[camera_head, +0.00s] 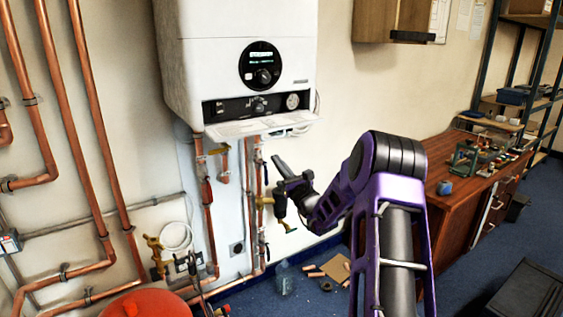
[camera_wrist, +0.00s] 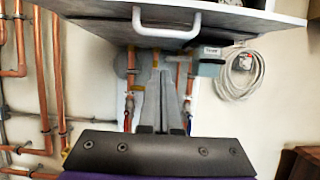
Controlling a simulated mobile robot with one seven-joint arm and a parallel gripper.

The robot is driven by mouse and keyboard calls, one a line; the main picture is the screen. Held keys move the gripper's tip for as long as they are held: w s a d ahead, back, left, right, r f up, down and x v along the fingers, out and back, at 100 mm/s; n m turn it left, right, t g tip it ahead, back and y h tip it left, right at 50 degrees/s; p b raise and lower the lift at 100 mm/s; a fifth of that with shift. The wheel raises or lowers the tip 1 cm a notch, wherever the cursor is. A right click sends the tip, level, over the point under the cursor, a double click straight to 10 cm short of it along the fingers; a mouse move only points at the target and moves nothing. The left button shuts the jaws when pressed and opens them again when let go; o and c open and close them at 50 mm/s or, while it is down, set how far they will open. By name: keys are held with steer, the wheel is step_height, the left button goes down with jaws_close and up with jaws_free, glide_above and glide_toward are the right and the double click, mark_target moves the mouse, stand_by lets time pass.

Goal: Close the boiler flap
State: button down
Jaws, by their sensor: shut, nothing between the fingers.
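The white boiler flap (camera_head: 236,128) hangs open at the bottom front of the boiler (camera_head: 240,55), tipped out roughly level below the exposed control panel (camera_head: 258,106). In the wrist view the flap (camera_wrist: 90,12) spans the top, with a white bar handle (camera_wrist: 166,33) on its facing side. My gripper (camera_head: 278,163) is below and to the right of the flap in the head view, apart from it. In the wrist view my gripper (camera_wrist: 164,72) points toward the pipes under the boiler, its fingers together and empty, below the handle.
Copper pipes with valves (camera_head: 207,195) run down the wall below the boiler. A red rounded object (camera_head: 146,304) is at the bottom left. A wooden workbench (camera_head: 465,205) with small items stands at right. A coiled white cable (camera_wrist: 238,72) hangs right of my fingers.

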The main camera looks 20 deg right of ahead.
mark_target(268, 130)
steer(key=shift+w+a+r, duration=0.1)
steer(key=shift+w+r, duration=0.4)
steer(key=shift+r, duration=0.25)
steer(key=shift+w+a+r, duration=0.1)
steer(key=shift+w+r, duration=0.45)
steer(key=shift+r, duration=0.25)
steer(key=shift+w+a+r, duration=0.1)
steer(key=shift+w+r, duration=0.4)
steer(key=shift+r, duration=0.25)
steer(key=shift+d+r+p, duration=0.1)
steer(key=shift+p, duration=0.2)
